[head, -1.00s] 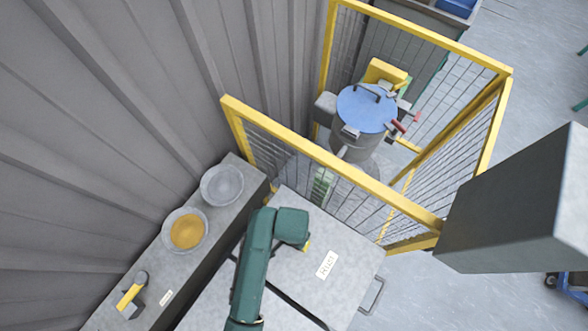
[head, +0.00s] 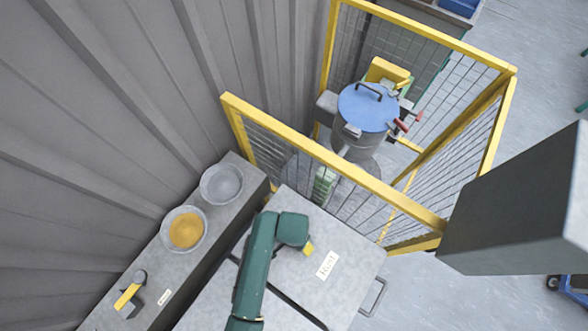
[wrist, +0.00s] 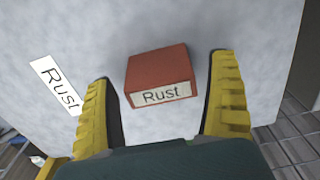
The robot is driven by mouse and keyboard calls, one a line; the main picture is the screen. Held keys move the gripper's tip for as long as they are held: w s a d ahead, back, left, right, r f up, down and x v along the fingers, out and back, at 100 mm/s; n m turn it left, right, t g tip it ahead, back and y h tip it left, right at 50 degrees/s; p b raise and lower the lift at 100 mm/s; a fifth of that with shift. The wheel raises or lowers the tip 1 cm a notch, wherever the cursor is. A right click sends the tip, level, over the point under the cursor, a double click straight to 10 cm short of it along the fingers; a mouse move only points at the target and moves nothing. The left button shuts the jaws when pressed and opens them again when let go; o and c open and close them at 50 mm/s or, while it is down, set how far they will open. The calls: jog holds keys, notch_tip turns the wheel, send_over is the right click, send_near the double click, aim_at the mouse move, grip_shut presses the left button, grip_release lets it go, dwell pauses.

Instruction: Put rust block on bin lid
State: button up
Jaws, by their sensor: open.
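The rust block (wrist: 160,78) is a red-brown box with a white "Rust" label, in the wrist view. It appears to sit on the pale grey bin lid (wrist: 235,25), beside a second "Rust" label fixed to that surface. In the head view the lid (head: 345,250) is a flat grey top with the same label, and the block is hidden by my arm. My gripper (wrist: 162,68) is open, its yellow fingers on either side of the block with visible gaps. In the head view only a yellow finger of my gripper (head: 309,248) shows.
A grey ledge at left carries an empty bowl (head: 222,183), a bowl of orange-yellow powder (head: 185,230) and a yellow-handled tool (head: 129,293). A yellow mesh fence (head: 330,160) stands behind, around a blue-lidded drum (head: 367,108). A handle (head: 374,297) sticks out at the lid's right.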

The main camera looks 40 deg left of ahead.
notch_tip(320, 180, up, 12)
jog(key=p, duration=0.2)
jog(key=shift+r, duration=0.2)
jog(key=shift+w, duration=0.1)
jog(key=w+d+r+t+y, duration=0.15)
jog(key=w+r+t, duration=0.35)
jog(key=r, duration=0.5)
jog(key=w+d+r+t, duration=0.2)
jog(key=w+r+t, duration=0.1)
jog(key=w+r, duration=0.5)
jog(key=w+d+r+t+y, duration=0.15)
jog(key=w+r+t, duration=0.3)
jog(key=r, duration=0.65)
jog(key=s+d+r+t+h, duration=0.1)
jog(key=s+d+r+t, duration=0.1)
jog(key=r, duration=0.6)
jog(key=s+d+r+t+h, duration=0.1)
jog(key=d+r+t, duration=0.3)
jog(key=r, duration=0.5)
jog(key=s+d+r+t+h, duration=0.1)
jog(key=s+d+r+t, duration=0.2)
jog(key=r, duration=0.6)
jog(key=shift+s+d+m+t, duration=0.3)
jog(key=shift+s+d+t, duration=0.05)
jog(key=shift+d, duration=0.6)
